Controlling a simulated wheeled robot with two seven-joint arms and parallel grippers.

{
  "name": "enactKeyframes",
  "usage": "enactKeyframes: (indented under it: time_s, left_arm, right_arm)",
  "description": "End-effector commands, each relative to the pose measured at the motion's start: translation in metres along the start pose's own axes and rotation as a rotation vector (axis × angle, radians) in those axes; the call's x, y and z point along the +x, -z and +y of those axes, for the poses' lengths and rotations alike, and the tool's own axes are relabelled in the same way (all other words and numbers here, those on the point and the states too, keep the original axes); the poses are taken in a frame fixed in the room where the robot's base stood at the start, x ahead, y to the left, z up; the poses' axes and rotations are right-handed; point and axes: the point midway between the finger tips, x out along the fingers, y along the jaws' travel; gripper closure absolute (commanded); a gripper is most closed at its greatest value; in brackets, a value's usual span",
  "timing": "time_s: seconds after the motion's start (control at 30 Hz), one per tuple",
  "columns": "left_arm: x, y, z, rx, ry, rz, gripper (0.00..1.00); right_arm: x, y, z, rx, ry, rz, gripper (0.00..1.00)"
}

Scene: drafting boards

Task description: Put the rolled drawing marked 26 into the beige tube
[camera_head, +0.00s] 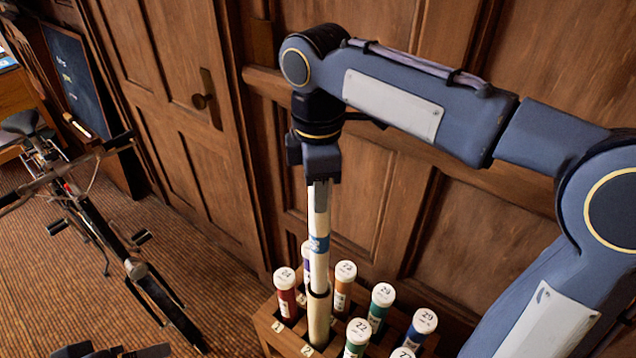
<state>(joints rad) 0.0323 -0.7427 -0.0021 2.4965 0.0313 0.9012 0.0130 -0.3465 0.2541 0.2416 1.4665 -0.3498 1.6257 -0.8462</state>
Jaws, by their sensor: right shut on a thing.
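My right gripper (321,172) is shut on the top of a white rolled drawing (319,212) with a blue band; the mark on the band is too small to read surely. The roll hangs upright over the beige tube (318,322), which stands in the wooden rack. The roll's lower end meets the tube's dark-rimmed mouth and seems to be inside it; how deep is hidden. Dark parts at the bottom left edge look like my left gripper (112,351), mostly cut off; its jaws cannot be judged.
The wooden rack (284,338) holds several white-capped tubes close around the beige one: red (288,302), orange (342,297), green (378,313) and blue (415,337). A panelled wooden wall (470,235) stands close behind. A bicycle (110,235) is at left on carpet.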

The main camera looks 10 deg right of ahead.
Motion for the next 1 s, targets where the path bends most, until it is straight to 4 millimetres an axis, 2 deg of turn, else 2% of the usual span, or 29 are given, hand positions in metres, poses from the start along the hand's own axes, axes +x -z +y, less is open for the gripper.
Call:
enactKeyframes:
  time_s: [0.03,0.7,1.0]
  left_arm:
    - [0.005,-0.002,-0.002,0.000,0.000,0.000,0.19]
    - [0.034,-0.017,-0.016,0.000,0.000,0.000,0.19]
    - [0.042,-0.021,-0.019,0.000,0.000,0.000,0.19]
  right_arm:
    - [0.007,0.000,0.000,0.001,0.000,-0.001,1.00]
    - [0.061,0.000,0.000,0.001,0.000,-0.001,1.00]
    - [0.076,0.000,0.000,0.001,0.000,-0.001,1.00]
